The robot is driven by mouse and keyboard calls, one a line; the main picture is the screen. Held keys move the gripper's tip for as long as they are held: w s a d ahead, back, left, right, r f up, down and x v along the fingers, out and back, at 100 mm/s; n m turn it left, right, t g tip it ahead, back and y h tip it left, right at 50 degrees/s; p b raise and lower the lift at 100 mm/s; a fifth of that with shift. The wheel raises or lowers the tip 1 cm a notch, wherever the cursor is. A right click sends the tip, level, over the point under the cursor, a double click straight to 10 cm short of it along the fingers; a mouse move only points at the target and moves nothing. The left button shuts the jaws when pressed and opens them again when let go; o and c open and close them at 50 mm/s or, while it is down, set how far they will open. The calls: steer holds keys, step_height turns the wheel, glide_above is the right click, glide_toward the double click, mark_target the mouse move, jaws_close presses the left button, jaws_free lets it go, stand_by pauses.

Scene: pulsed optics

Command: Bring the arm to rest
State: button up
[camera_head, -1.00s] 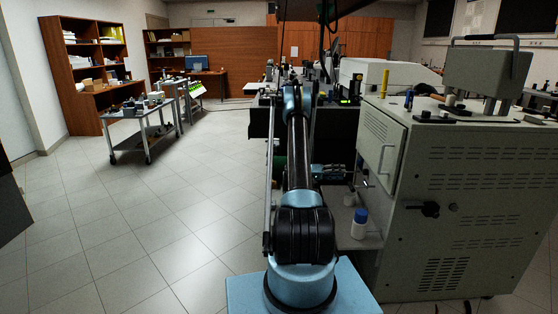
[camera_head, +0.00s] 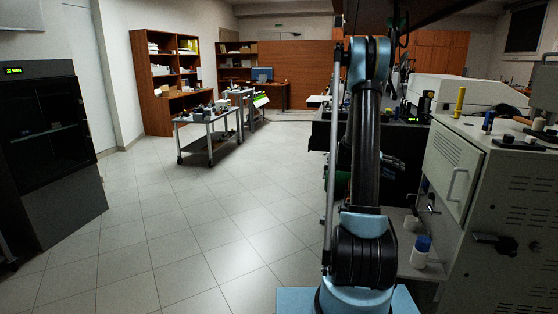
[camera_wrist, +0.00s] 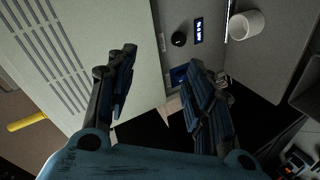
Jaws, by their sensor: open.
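My arm (camera_head: 364,160) stands upright in front of the head camera, beside the grey cabinet. My gripper (camera_wrist: 160,85) is open in the wrist view, its two dark blue fingers spread with nothing held between them. In the wrist view a grey vented panel (camera_wrist: 75,50) lies behind the left finger, and a white cylindrical object (camera_wrist: 246,25) is at the upper right, apart from the right finger.
The grey cabinet (camera_head: 462,235) with a handle stands close on the right. A white bottle with a blue cap (camera_head: 421,252) stands on a low shelf beside it. A dark glass-fronted cabinet (camera_head: 50,165) is at the left. A cart (camera_head: 208,118) stands farther back. The tiled floor between is open.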

steer(key=s+a+r+n+t+y, duration=0.1)
steer(key=s+a+r+n+y, duration=0.15)
steer(key=s+a, duration=0.6)
steer(key=s+a+r+n+t+y, duration=0.1)
steer(key=s+a+r+y, duration=0.3)
steer(key=s+a, duration=0.45)
steer(key=s+a+f+n+y, duration=0.1)
steer(key=s+a+f+y, duration=0.2)
steer(key=s+a, duration=0.5)
steer(key=s+a+f+n+t+y, duration=0.1)
steer(key=s+a+f, duration=0.4)
steer(key=s, duration=1)
steer(key=a+n+y, duration=0.1)
steer(key=a+y, duration=0.1)
steer(key=a, duration=0.1)
steer(key=shift+s+t, duration=0.2)
steer(key=shift+t, duration=0.1)
steer(key=shift+f+y, duration=0.1)
steer(key=shift+y, duration=0.15)
steer(key=c, duration=0.3)
steer(key=shift+s, duration=0.2)
steer(key=shift+c, duration=0.3)
